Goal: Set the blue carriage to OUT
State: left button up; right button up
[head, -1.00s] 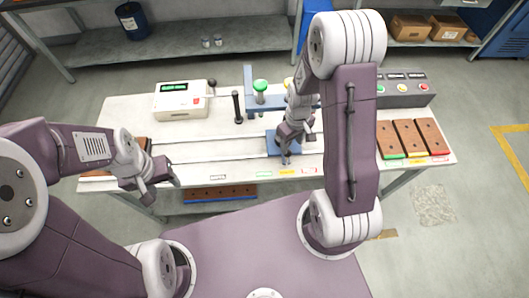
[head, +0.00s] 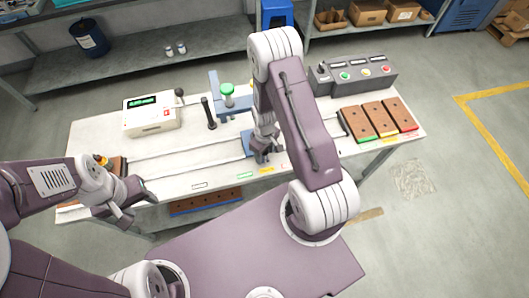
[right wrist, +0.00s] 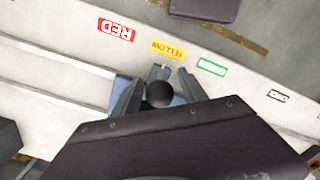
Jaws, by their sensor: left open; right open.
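The blue carriage (head: 247,142) sits on the rails of the white bench, partly hidden by my right arm. In the right wrist view, its blue plate (right wrist: 122,88) carries a dark round knob (right wrist: 159,94). My right gripper (head: 263,158) is open over the carriage, its fingers on either side of the knob; contact is unclear. The carriage's front end is beside the YELLOW label (right wrist: 168,48). The OUT label (right wrist: 277,96) is farther along, past the green-framed label (right wrist: 211,67). My left gripper (head: 136,202) is open and empty by the bench's left front edge.
A white box with a green display (head: 150,113) and a black upright handle (head: 208,113) stand behind the rails. A grey button box (head: 352,75) and brown boards (head: 380,118) occupy the right end.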

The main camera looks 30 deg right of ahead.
grip_shut()
dwell(1.4)
